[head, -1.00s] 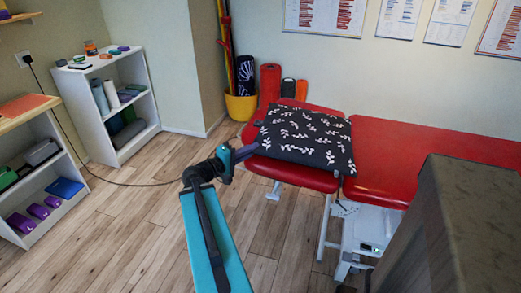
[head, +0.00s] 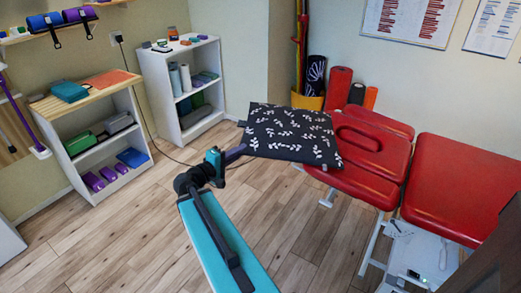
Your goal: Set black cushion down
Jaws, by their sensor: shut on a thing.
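The black cushion (head: 290,134) has a white leaf pattern. My gripper (head: 242,150) is shut on its near left edge; the fingertips are partly hidden by the cushion. The cushion is held out roughly flat. In the picture it covers the left end of the red treatment table (head: 435,175), and its left part reaches past the table's end. I cannot tell how far above the table it is. The table's face opening (head: 358,138) shows just right of the cushion.
A white shelf (head: 192,90) and a wood-topped shelf (head: 95,130) with a teal block (head: 69,91) stand at the left. Red rolls (head: 340,85) and a yellow pot (head: 308,101) stand behind the table. The wooden floor (head: 140,220) is clear.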

